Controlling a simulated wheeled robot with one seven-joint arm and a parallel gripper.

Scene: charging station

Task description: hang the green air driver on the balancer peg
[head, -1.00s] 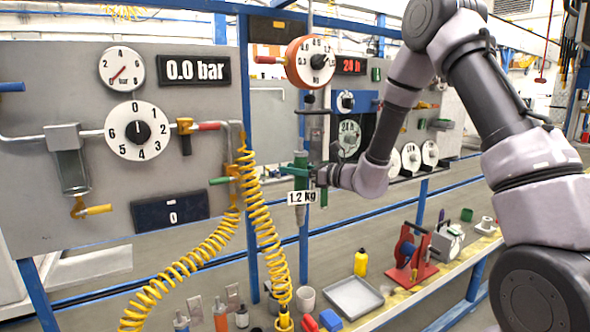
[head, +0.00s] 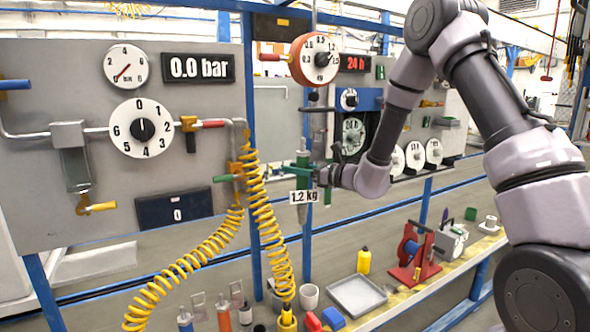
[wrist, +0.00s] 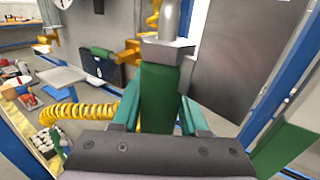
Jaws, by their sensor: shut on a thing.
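The green air driver (head: 303,187) is upright, with a grey metal top, and a "1.2 kg" label shows over its lower part. My gripper (head: 317,175) is shut on it, side-on from the right. In the wrist view the green body (wrist: 158,97) stands between the two teal fingers, with its grey top above. The balancer (head: 314,60) is an orange-red drum with a white dial, above the driver. A dark peg-like bar (head: 318,108) shows below it, above the driver's top, with a visible gap between them. The exact peg tip is hard to make out.
A yellow coiled hose (head: 262,220) hangs just left of the driver, beside a blue post (head: 250,130). The gauge panel (head: 60,200) is farther left. Below is a bench with a grey tray (head: 357,297), a yellow bottle (head: 364,261) and a red reel stand (head: 413,258).

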